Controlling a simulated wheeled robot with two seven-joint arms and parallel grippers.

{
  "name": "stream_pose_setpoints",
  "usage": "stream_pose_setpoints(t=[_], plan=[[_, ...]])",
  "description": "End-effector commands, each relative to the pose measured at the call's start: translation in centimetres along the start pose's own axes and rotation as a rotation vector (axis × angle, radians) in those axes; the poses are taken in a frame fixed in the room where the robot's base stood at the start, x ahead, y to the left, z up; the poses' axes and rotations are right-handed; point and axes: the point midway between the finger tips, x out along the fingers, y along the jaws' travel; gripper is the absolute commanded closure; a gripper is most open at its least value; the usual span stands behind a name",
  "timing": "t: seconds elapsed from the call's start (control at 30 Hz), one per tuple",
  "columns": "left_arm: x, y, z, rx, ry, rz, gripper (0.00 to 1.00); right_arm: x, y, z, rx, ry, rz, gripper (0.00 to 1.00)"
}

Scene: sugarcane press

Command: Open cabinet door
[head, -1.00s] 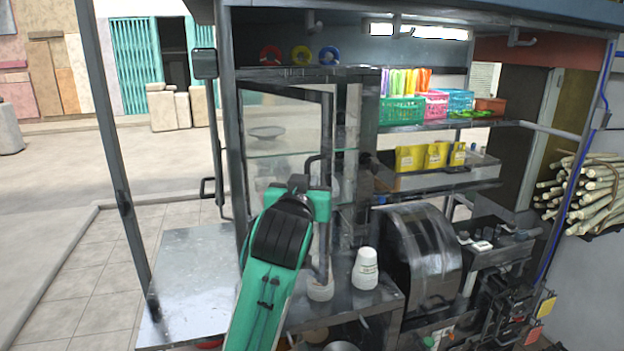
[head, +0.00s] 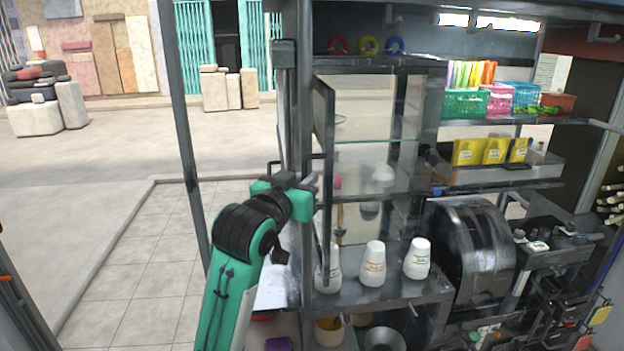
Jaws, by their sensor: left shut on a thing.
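The cabinet door (head: 326,115) is a dark-framed panel, seen nearly edge-on. It stands swung out from the cabinet (head: 385,66), whose front is open to view. My left gripper (head: 306,183), on a green and black arm, is at the dark handle (head: 316,158) on the door's outer side and is shut on it. The fingertips are small and dark there, so the exact grip is hard to see. Inside the cabinet are a glass shelf (head: 375,141) and some hanging utensils. My right gripper is not in view.
A dark rounded press housing (head: 470,245) stands to the right. A post (head: 180,130) rises left of my arm. Open paved floor (head: 140,250) lies left.

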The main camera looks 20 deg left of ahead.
Motion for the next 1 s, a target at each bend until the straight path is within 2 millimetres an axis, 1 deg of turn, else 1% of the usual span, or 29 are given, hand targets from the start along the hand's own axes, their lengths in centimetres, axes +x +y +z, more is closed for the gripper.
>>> stream_pose_setpoints(t=[0.03,0.27,0.3,0.37,0.6,0.7,0.77,0.87,0.97,1.0], plan=[[0.0,-0.1,-0.3,-0.001,0.006,-0.003,1.00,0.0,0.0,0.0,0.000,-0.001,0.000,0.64],[0.0,-0.1,-0.3,0.000,0.007,-0.003,1.00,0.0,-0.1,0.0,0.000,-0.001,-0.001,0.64],[0.0,-0.1,-0.3,0.000,0.007,-0.003,0.85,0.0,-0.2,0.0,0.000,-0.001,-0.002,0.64],[0.0,-0.1,-0.3,0.000,0.006,-0.003,0.75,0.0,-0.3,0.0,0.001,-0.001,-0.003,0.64],[0.0,-0.1,-0.1,0.000,0.003,-0.001,0.75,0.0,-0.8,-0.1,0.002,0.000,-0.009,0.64],[-0.3,0.0,-0.1,0.000,0.004,-0.001,0.75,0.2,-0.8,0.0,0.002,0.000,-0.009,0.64],[-0.8,0.0,0.0,0.000,0.004,-0.001,0.75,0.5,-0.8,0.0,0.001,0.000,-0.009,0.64],[-2.2,-0.1,0.2,0.001,0.005,-0.001,0.75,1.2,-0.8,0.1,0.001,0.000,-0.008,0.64],[-4.4,-0.1,0.2,0.001,0.007,-0.001,0.75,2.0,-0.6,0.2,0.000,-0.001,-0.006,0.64],[-5.3,-0.1,0.3,0.002,0.008,-0.001,0.75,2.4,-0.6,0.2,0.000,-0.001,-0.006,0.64]])
